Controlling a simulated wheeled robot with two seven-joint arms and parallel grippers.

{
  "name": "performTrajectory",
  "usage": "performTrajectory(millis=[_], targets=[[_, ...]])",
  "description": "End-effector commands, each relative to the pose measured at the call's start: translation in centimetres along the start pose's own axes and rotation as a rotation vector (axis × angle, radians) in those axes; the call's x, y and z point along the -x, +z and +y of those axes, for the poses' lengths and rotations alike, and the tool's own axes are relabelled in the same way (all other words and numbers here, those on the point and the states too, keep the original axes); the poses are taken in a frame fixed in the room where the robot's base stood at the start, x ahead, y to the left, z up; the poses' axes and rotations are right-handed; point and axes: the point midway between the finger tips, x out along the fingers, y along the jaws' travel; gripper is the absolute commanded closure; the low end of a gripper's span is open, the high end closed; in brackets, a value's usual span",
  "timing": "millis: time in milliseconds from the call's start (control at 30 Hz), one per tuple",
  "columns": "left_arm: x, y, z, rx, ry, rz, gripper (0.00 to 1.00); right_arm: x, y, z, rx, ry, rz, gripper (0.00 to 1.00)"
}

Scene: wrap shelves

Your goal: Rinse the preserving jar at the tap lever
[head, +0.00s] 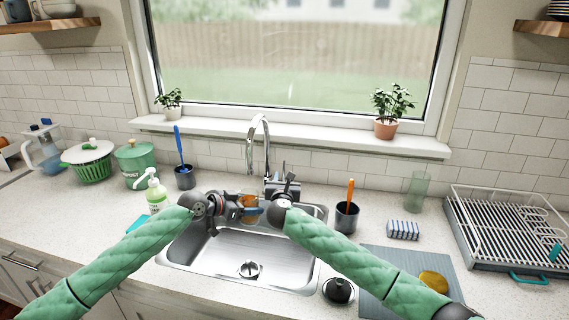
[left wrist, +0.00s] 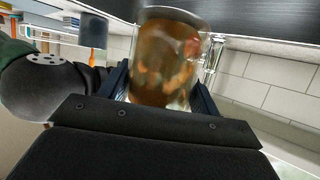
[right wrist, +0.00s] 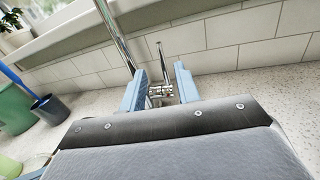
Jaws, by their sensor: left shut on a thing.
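The preserving jar (head: 248,203) is glass with brown-amber staining or contents, held over the sink near the tap. It fills the upper middle of the left wrist view (left wrist: 165,58), between the fingers of my left gripper (left wrist: 160,90). My left gripper (head: 247,211) is shut on it. The chrome tap (head: 265,135) arches up behind the sink. My right gripper (head: 284,186) is at the tap's base and hides the lever in the head view. In the right wrist view, my right gripper (right wrist: 160,80) is open, with the tap lever (right wrist: 161,62) upright between its fingers, apparently untouched.
The steel sink (head: 225,250) lies below both grippers. A dark cup with an orange-handled brush (head: 347,215) stands right. A sponge (head: 403,230), a glass (head: 416,190) and a dish rack (head: 510,235) are farther right.

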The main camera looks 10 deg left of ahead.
Motion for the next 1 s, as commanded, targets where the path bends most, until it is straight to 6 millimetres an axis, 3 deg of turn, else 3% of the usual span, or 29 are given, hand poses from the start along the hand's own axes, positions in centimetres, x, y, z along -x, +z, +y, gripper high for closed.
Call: performTrajectory(millis=[167,700,1000], targets=[[0.0,-0.1,0.0,0.000,0.000,0.001,0.67,-1.6,-0.1,-0.1,0.007,-0.003,0.003,0.68],[0.0,-0.1,0.0,0.000,0.000,0.001,0.67,-10.0,-0.1,0.0,0.005,-0.002,0.001,0.68],[0.0,-0.1,0.0,0.000,0.000,0.001,0.67,-11.8,-0.1,-0.1,0.004,-0.001,0.002,0.68]])
